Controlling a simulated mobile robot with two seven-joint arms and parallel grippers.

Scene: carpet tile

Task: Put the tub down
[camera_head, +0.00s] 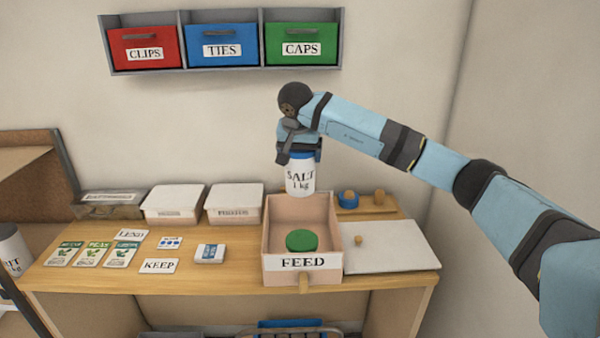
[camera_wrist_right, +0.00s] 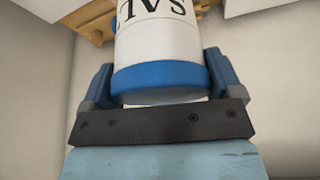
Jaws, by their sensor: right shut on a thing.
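A green round thing (camera_head: 301,240) lies in the FEED box. My left gripper is not in view.
A white board (camera_head: 395,248) with a small knob lies right of the FEED box. Two white-lidded boxes (camera_head: 234,198) stand left of it, with seed packets (camera_head: 92,254) and cards in front. CLIPS, TIES and CAPS bins (camera_head: 222,47) hang on the wall. Bare wood shows at the front left.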

